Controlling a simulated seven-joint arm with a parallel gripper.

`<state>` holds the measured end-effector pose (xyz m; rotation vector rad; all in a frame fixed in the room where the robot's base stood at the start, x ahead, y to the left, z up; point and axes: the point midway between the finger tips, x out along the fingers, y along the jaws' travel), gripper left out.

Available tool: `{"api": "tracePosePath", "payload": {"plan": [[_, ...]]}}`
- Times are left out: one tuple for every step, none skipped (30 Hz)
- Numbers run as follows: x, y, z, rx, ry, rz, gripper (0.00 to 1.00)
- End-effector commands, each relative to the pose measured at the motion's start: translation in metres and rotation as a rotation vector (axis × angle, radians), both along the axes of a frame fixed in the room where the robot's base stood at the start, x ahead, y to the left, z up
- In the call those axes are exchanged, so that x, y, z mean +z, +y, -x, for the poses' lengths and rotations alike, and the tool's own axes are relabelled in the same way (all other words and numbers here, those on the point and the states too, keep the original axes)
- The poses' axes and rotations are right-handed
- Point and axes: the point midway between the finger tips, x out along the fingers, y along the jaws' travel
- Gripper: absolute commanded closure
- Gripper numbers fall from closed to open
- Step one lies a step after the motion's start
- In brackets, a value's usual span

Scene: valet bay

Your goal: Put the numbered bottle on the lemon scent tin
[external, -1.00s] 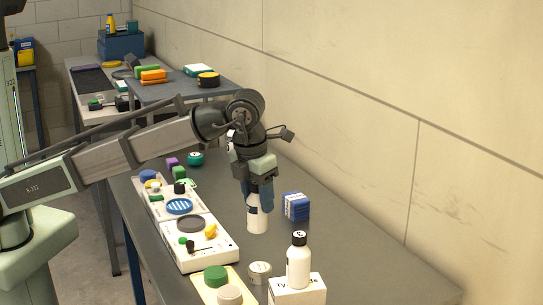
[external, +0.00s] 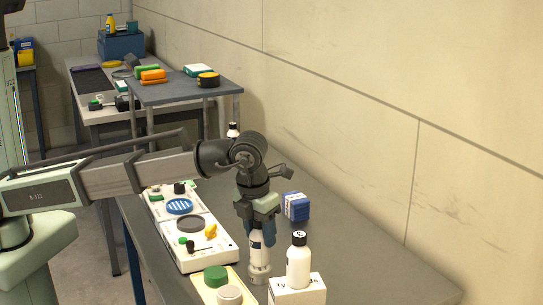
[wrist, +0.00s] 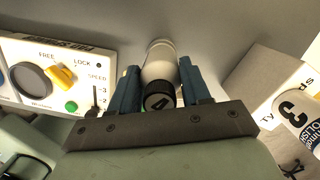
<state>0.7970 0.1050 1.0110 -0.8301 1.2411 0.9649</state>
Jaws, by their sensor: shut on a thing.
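A white bottle (external: 257,241) with a dark cap is upright in my gripper (external: 259,228), which is shut on its upper part. In the wrist view, the cap (wrist: 158,102) carries a pale mark, too small to read surely, between the blue fingers (wrist: 160,88).
Close on the right, another white bottle (external: 298,267) stands on a white box (external: 297,292). A control panel (external: 190,237) lies left, a tray with green and pale round pieces (external: 237,272) in front. A blue block (external: 296,206) sits behind right. The table's right side is clear.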

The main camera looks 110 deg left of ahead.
Motion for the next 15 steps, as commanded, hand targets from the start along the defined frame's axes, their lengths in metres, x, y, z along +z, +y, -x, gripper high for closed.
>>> {"api": "tracePosePath", "payload": {"plan": [[-0.0069,0.0,0.0011,0.0,0.002,0.0,0.88],[-0.0093,-0.0001,0.0009,0.0,0.002,0.0,0.88],[-0.0108,0.0,0.0007,0.0,0.001,0.001,0.88],[-0.0112,-0.0001,0.0005,0.0,0.0,0.0,0.88],[-0.011,0.0,0.0002,0.0,0.0,0.0,0.88],[-0.0107,0.0,0.0001,0.0,0.0,0.0,0.88],[-0.0105,0.0,0.0,0.0,0.0,0.0,0.88],[-0.0105,0.0,0.0,0.0,0.0,0.0,0.88],[-0.0105,0.0,0.0001,0.0,0.0,0.0,0.88],[-0.0105,0.0,0.0001,0.0,0.0,0.0,0.88],[-0.0107,0.0,0.0001,0.0,0.0,0.0,0.88],[-0.0114,0.0,0.0001,0.0,0.0,0.0,0.88],[-0.0121,0.0,0.0002,0.0,0.0,0.0,0.88],[-0.013,0.0,0.0002,0.0,0.0,0.0,0.88],[-0.0135,0.0001,0.0001,0.0,0.0,0.0,0.52]]}}
